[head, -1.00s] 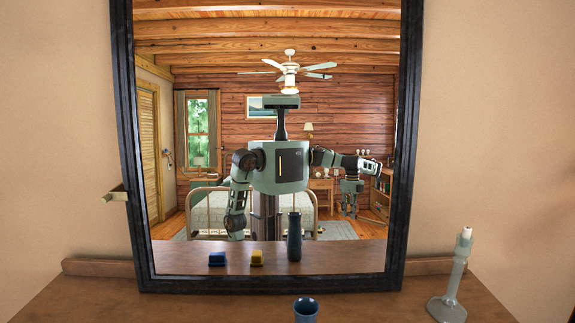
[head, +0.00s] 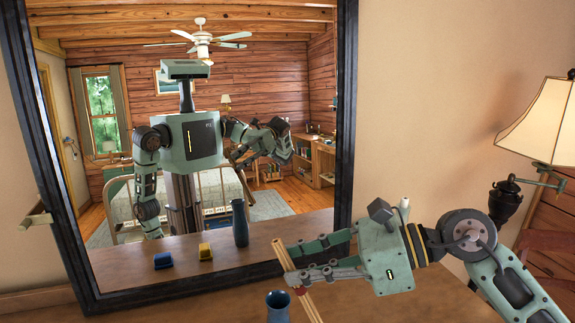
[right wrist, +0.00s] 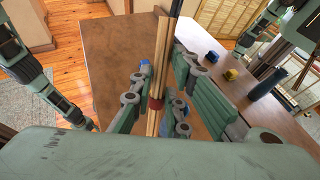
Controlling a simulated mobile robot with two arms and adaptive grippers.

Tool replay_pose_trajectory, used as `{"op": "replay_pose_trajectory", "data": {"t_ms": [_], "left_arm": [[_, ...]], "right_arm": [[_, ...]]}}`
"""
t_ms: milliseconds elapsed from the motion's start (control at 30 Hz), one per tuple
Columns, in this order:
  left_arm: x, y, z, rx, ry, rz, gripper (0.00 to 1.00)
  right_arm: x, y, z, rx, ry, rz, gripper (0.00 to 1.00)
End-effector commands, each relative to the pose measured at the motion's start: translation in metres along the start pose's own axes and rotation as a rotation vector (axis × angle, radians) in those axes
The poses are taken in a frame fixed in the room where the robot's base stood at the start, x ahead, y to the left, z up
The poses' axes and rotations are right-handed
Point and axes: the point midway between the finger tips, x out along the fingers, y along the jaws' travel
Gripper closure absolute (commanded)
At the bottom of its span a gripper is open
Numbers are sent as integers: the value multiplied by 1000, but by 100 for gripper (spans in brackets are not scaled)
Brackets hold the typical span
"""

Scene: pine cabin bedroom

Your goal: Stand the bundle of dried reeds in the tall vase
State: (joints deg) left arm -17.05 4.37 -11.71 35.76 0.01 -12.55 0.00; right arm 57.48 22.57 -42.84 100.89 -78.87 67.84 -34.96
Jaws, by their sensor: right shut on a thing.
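The bundle of dried reeds (head: 282,256) is tan with a reddish band, and it tilts in the head view with its lower end down to the right. My right gripper (head: 292,265) is shut on it; the right wrist view also shows the bundle (right wrist: 162,60) between the fingers. The tall blue vase (head: 278,307) stands on the dresser, just left of the reeds' lower part in the head view; its base is cut off. The reeds are outside its mouth. My left arm (right wrist: 45,75) hangs low in the right wrist view; its jaw opening is unclear.
A dark-framed mirror (head: 345,120) behind the dresser (head: 225,305) reflects me, the vase, and a blue and a yellow block. A lamp (head: 545,125) stands at the right.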

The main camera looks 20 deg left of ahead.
Motion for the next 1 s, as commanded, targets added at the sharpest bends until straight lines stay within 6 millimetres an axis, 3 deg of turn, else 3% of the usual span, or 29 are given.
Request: {"op": "replay_pose_trajectory", "data": {"t_ms": [33,100,200,367,567,1000], "left_arm": [[-9,-6,2,0,-4,-7,60],[-14,-11,3,-2,-7,-13,60],[-20,-13,4,-3,-9,-15,60],[-25,-11,4,-4,-10,-13,60],[-21,-5,3,-5,-9,-5,60],[0,2,4,-1,-8,2,60]], "right_arm": [[0,-3,30,20,-83,-65,100],[-2,-14,64,42,-183,-153,100],[-8,-28,101,54,-286,-233,100],[-18,-42,134,54,-371,-282,100],[-18,-46,136,53,-390,-292,100],[-5,-45,104,53,-388,-290,100]]}}
